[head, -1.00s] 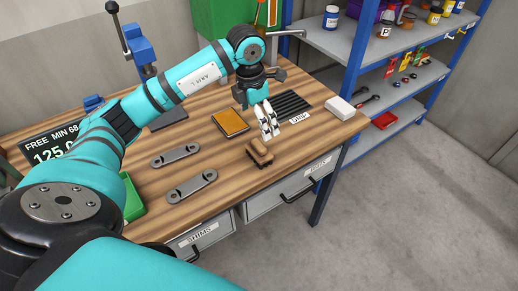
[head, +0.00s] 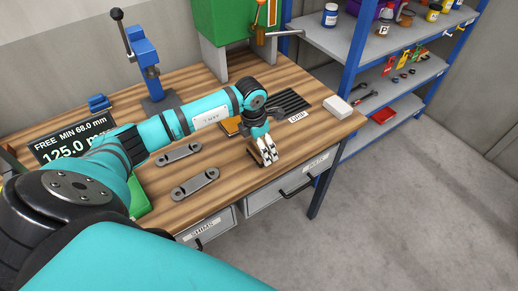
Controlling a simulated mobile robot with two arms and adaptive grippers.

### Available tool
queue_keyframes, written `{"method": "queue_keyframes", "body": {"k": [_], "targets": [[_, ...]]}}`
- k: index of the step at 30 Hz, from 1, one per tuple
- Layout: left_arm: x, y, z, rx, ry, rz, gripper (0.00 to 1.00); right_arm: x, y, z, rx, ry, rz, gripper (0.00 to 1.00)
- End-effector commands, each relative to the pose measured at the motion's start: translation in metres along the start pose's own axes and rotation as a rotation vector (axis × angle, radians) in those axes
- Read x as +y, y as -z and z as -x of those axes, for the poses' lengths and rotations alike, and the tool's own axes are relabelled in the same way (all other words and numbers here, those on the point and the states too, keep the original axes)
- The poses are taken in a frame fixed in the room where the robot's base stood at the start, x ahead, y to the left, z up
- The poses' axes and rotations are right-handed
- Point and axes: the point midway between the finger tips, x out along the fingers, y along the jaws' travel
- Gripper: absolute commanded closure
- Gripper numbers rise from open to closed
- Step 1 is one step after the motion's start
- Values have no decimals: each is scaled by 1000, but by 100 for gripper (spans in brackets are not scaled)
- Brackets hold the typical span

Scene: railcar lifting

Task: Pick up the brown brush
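The brown brush (head: 256,156) lies on the wooden workbench (head: 225,165) near its front edge, above the drawers. My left gripper (head: 268,158) points down right over the brush, and its pale fingers hide most of it. Only a small brown part shows at the left of the fingers. I cannot tell whether the fingers touch the brush or how far apart they are. My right gripper is not in view.
An orange-brown pad (head: 231,127) lies behind my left arm. Two grey links (head: 195,184) lie left of the gripper. A white block (head: 338,107) and a black ribbed mat (head: 291,102) are at the right. A blue shelf rack (head: 352,75) stands beyond.

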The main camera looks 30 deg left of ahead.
Motion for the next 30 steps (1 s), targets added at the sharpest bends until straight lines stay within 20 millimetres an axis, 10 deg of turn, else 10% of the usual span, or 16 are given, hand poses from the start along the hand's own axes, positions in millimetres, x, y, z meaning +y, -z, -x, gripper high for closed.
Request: {"method": "queue_keyframes", "body": {"k": [16,30], "targets": [[0,0,1,-1,0,1,57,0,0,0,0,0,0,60],[1,-3,15,-5,-3,0,57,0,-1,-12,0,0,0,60]]}}
